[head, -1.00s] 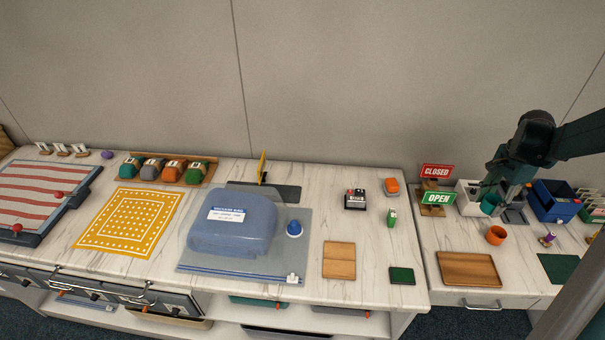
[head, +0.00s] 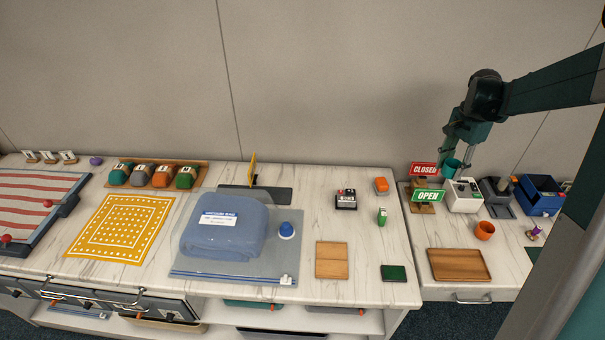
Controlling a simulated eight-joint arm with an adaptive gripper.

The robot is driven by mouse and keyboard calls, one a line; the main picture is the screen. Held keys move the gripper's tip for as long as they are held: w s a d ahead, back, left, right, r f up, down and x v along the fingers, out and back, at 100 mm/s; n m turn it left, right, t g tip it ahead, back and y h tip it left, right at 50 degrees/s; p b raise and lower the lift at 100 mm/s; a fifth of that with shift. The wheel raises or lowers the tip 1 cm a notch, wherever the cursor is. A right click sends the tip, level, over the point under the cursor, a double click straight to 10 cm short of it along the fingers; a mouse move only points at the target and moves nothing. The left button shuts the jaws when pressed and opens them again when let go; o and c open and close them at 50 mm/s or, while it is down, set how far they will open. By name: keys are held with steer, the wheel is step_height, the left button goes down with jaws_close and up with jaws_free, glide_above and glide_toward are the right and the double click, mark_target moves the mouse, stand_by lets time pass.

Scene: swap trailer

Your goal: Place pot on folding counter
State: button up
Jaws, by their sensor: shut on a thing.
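My gripper (head: 456,158) is at the right, shut on a small teal pot (head: 452,166). The fingers hide part of the pot. It is held in the air, in front of the wall, close to the red CLOSED sign and the white box in the picture. The long marble-topped counter (head: 345,285) fills the left and middle. A separate marble-topped counter (head: 420,270) stands at the right, and the pot appears over its back part. I cannot tell which of the two is the folding one.
A CLOSED sign (head: 423,169), an OPEN sign (head: 427,196), a white box (head: 463,196) and a blue box (head: 540,195) crowd the right counter's back. An orange cup (head: 485,230) and wooden tray (head: 460,264) stand in front. The long counter's right part has bare patches.

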steer(key=w+a+n+p, duration=0.2)
steer(key=w+a, duration=0.5)
steer(key=a, duration=0.7)
steer(key=n+p, duration=0.3)
steer(key=n, duration=0.2)
glide_above(300, 176)
step_height(300, 176, down, 4)
steer(key=f, duration=0.1)
steer(key=shift+s+f, duration=0.1)
steer(key=shift+f, duration=0.1)
steer(key=shift+f, duration=3.15)
steer(key=shift+f+b, duration=0.35)
steer(key=shift+f, duration=1.5)
